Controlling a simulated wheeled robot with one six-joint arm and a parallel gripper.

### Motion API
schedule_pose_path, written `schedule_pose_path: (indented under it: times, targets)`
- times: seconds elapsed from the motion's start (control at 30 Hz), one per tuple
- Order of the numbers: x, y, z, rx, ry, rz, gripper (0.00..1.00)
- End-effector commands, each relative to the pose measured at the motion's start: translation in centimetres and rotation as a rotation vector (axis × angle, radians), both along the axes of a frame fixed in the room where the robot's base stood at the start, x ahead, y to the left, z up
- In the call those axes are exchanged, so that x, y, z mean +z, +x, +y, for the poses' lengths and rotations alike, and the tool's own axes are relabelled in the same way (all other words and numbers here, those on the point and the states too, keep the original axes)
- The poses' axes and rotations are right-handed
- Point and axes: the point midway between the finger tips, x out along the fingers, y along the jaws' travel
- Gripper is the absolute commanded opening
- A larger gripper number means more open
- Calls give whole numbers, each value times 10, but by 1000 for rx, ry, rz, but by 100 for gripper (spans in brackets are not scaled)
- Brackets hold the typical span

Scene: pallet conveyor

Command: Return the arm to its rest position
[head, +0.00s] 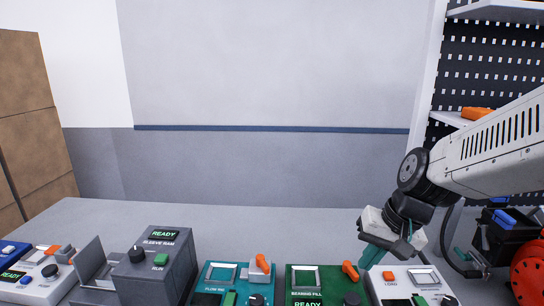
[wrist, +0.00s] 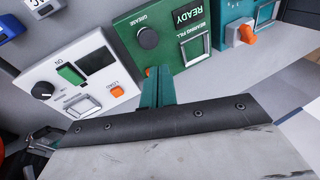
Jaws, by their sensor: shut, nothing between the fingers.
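My arm reaches in from the right in the head view. My gripper (head: 371,257) points down above the row of machines, near the green bearing fill machine (head: 318,285) and the white machine with an orange LOAD button (head: 400,277). In the wrist view the teal fingers of my gripper (wrist: 158,84) are together with nothing between them. Whether the fingertips touch either machine cannot be told.
A grey sleeve ram machine (head: 168,265) with a READY display and a teal machine (head: 225,272) stand to the left. Brown boxes (head: 30,110) are at far left. A pegboard with shelves (head: 490,70) and a red round object (head: 530,270) are at right.

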Motion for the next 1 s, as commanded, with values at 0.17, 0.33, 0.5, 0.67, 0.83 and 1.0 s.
schedule_pose_path:
  times: [0.17,0.33,0.5,0.67,0.83,1.0]
  targets:
    - [26,-100,-33,141,-145,138,0]
    - [44,-162,-64,186,-278,166,0]
    - [58,-178,-72,172,-316,77,0]
    - [66,-180,-72,161,-317,34,0]
    - [66,-180,-72,159,-316,31,0]
    - [66,-180,-72,160,-316,31,0]
